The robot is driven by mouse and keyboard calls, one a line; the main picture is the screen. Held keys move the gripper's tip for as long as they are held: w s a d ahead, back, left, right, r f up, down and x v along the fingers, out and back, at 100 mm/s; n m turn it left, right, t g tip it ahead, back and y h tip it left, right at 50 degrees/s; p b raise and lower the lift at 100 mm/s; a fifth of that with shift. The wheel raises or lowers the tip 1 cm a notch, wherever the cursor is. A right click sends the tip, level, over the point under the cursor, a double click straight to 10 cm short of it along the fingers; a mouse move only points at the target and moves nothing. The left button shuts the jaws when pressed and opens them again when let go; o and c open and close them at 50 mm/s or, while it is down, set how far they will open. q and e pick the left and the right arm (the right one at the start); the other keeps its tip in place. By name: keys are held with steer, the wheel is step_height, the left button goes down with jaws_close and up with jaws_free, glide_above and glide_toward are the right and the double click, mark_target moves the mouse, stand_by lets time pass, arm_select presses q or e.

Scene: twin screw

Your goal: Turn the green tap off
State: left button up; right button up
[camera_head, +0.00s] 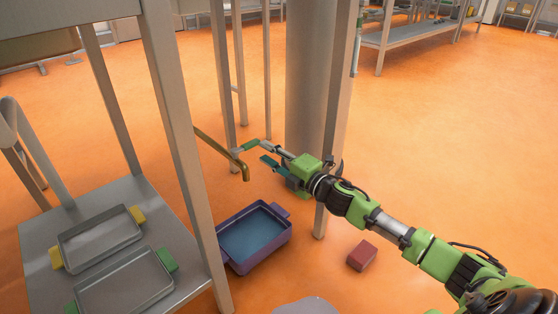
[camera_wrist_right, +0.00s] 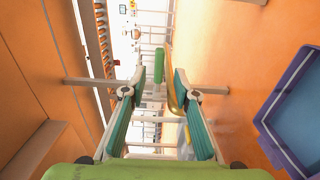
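The tap has a brass spout (camera_head: 224,154) that bends down at its end and a green handle (camera_head: 250,146). My right gripper (camera_head: 266,153) points at the handle from the right, with its teal-padded fingers apart. In the right wrist view, the green handle (camera_wrist_right: 159,59) stands ahead, between the open fingers (camera_wrist_right: 160,82) and seemingly beyond their tips. Part of the brass spout (camera_wrist_right: 174,92) shows beside the right-hand finger. I cannot tell whether any finger touches the tap. My left gripper is not in view.
A purple tub (camera_head: 280,240) with blue water stands on the orange floor below the spout. A red block (camera_head: 362,256) lies to its right. A grey rack (camera_head: 180,130) with two trays stands at left. A grey column (camera_head: 305,80) and posts rise behind my right gripper.

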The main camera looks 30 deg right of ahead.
steer(key=shift+v, duration=2.3)
